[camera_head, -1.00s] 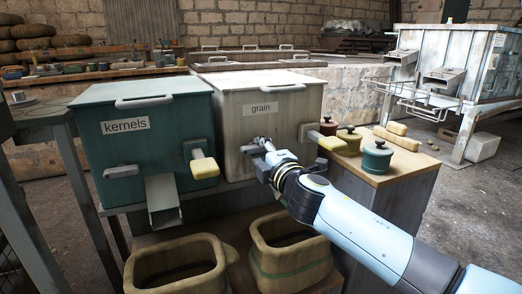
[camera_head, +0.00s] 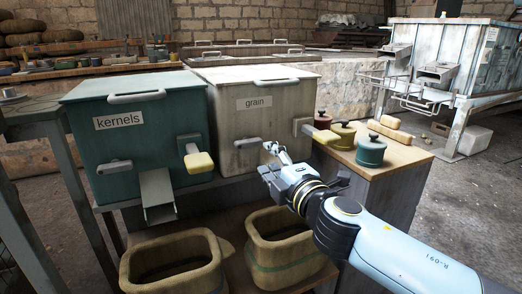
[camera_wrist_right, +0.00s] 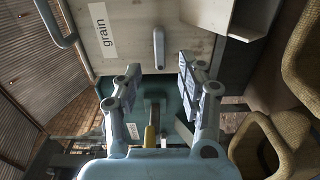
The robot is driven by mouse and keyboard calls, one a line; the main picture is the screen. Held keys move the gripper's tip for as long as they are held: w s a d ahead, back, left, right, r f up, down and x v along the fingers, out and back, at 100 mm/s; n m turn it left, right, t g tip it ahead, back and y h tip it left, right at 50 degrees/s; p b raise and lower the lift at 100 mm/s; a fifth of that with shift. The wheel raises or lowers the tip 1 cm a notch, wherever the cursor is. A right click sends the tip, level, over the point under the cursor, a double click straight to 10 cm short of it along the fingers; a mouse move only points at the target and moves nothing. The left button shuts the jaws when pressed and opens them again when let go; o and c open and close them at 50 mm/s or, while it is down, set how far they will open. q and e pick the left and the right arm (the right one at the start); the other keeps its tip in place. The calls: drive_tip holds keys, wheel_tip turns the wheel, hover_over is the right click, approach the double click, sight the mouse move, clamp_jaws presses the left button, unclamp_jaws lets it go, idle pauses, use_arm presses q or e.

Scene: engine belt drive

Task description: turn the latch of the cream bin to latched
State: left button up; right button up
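The cream bin (camera_head: 262,110), labelled "grain", stands right of the green bin on a low bench. Its latch (camera_head: 248,143) is a small grey bar on the front face, lying roughly level. The latch also shows in the right wrist view (camera_wrist_right: 158,48), clear of the fingers. My right gripper (camera_head: 271,159) is just in front of the bin, below and right of the latch, apart from it. In the right wrist view its fingers (camera_wrist_right: 160,88) are spread with nothing between them. My left gripper is not in view.
The green "kernels" bin (camera_head: 140,125) has its own grey latch, a chute (camera_head: 157,195) and a yellow-handled crank (camera_head: 197,160). The cream bin's crank (camera_head: 320,133) juts out near several lidded pots. Two woven baskets (camera_head: 283,262) stand below.

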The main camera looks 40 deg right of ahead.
drive_tip(key=v, duration=0.3)
drive_tip(key=shift+s, duration=0.1)
idle(0.4)
